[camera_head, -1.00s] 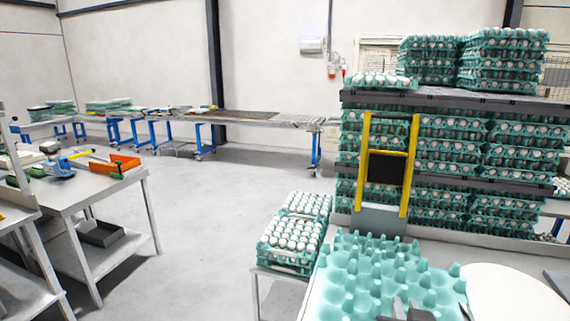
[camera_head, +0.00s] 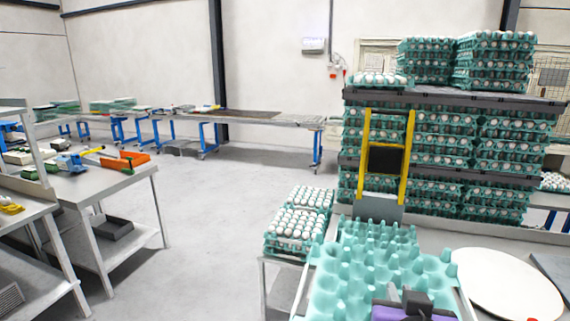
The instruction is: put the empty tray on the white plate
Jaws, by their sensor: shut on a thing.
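The empty teal egg tray (camera_head: 345,277) fills the lower centre of the head view, its cups bare. My gripper (camera_head: 413,298), dark with a purple part, is at the tray's near side and shut on it; the fingertips' contact is hard to see. Another teal tray surface (camera_head: 375,232) shows just behind the held tray. The round white plate (camera_head: 508,284) lies on the table to the right of the tray, with nothing on it. The held tray is left of the plate, not over it.
Stacked trays of eggs (camera_head: 295,235) stand left of the held tray. A tall rack of egg trays (camera_head: 450,145) and a yellow-framed device (camera_head: 387,160) are behind. A dark flat object (camera_head: 553,268) lies right of the plate.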

